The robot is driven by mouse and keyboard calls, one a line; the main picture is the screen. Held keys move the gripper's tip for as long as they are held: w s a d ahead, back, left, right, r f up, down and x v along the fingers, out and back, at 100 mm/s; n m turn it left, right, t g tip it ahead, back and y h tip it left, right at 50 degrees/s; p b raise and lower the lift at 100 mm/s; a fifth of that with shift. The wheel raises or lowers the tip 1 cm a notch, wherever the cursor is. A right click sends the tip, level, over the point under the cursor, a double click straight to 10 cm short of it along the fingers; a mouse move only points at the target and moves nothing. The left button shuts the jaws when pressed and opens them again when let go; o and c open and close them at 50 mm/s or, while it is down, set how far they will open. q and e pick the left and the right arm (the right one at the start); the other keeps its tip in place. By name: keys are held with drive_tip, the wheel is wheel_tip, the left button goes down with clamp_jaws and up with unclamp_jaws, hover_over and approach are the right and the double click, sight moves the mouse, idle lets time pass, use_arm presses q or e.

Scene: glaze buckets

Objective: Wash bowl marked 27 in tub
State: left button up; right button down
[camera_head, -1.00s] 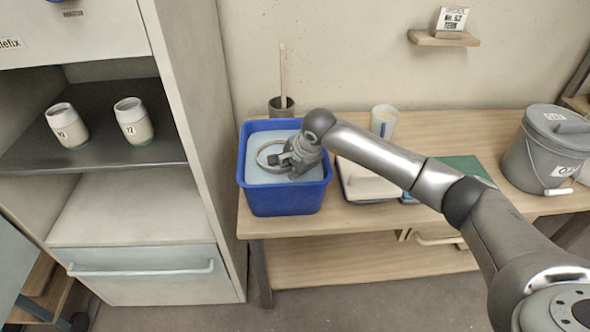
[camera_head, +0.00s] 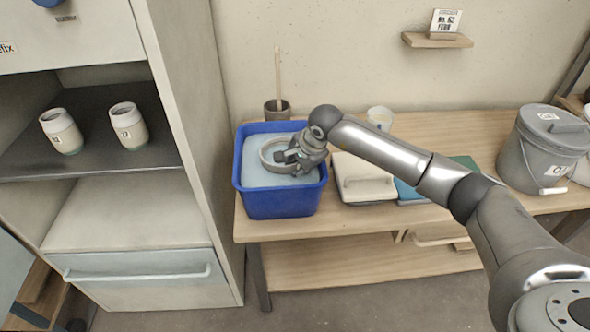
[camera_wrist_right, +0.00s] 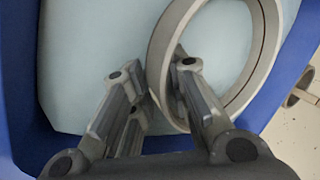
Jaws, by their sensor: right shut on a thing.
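The blue tub (camera_head: 279,204) stands at the left end of the bench, filled with pale blue water. A round grey bowl (camera_head: 264,157) is in the tub, its wall showing above the water in the head view. My right gripper (camera_head: 287,157) is shut on the bowl's rim at its right side. In the right wrist view, the bowl's ring-like rim (camera_wrist_right: 163,45) meets the right finger of my gripper (camera_wrist_right: 157,70), with pale blue inside the ring. No mark is readable on the bowl. My left gripper is out of view.
A dark pot (camera_head: 277,109) with a stick stands behind the tub. A pale lidded box (camera_head: 362,180), a cup (camera_head: 380,117) and a grey bucket (camera_head: 543,150) are to the right. Two marked jars (camera_head: 130,126) stand on the shelf of the cabinet at left.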

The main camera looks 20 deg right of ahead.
wheel_tip(320, 180, up, 2)
drive_tip(key=shift+r+p, duration=0.2)
drive_tip(key=shift+p, duration=0.25)
drive_tip(key=shift+r+p, duration=0.4)
drive_tip(key=shift+r, duration=0.45)
drive_tip(key=shift+r+p, duration=0.4)
drive_tip(key=shift+r, duration=0.45)
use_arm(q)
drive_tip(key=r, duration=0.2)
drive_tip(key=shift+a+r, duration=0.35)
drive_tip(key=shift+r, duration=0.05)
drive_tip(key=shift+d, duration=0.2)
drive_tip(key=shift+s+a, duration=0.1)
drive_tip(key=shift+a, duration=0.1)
use_arm(e)
drive_tip(key=shift+r, duration=0.1)
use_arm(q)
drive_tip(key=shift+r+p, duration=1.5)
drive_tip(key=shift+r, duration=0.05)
use_arm(e)
drive_tip(key=shift+r, duration=3)
